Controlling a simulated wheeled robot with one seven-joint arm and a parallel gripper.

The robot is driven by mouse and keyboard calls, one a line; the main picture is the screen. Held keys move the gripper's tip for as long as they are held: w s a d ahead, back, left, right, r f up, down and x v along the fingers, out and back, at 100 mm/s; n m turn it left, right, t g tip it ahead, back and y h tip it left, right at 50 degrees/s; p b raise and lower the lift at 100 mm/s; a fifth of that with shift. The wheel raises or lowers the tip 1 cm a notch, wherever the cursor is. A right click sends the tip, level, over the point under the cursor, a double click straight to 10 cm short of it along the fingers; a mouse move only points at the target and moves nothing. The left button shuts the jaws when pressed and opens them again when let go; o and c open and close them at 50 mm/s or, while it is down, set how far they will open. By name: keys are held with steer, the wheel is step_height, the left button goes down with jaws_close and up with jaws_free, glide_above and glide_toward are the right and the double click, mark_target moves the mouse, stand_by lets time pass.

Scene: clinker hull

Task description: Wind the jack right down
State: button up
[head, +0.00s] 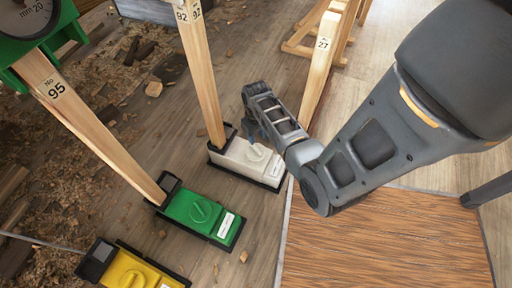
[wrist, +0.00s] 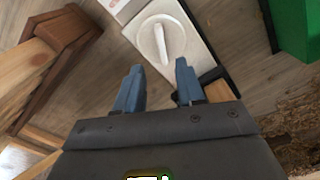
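The white jack (head: 228,157) stands on the plank floor with its black end at the foot of the post marked 92. Its round white knob with a raised bar (wrist: 161,42) shows clearly in the wrist view; in the head view my wrist stands close to it. My gripper (wrist: 158,82) is open and empty, its two blue-grey fingers apart and pointing toward the knob. No contact shows. The green jack (head: 197,211) with a green knob stands nearer, under the post marked 95. The yellow jack (head: 133,273) is at the bottom left.
The post marked 92 (head: 202,75), the post marked 95 (head: 92,125) and the post marked 27 (head: 322,60) lean around my arm. A green dial gauge (head: 32,30) sits at top left. Wood shavings litter the left floor. A brown wooden surface (head: 385,245) fills the lower right.

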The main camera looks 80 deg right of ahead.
mark_target(256, 148)
steer(key=shift+a+f+b, duration=0.1)
steer(key=shift+f+b, duration=0.15)
steer(key=shift+b, duration=0.1)
step_height(256, 148, down, 7)
steer(key=b, duration=0.3)
steer(key=shift+w+f+b, duration=0.1)
steer(key=shift+f+b, duration=0.05)
steer(key=shift+b, duration=0.2)
jaws_close()
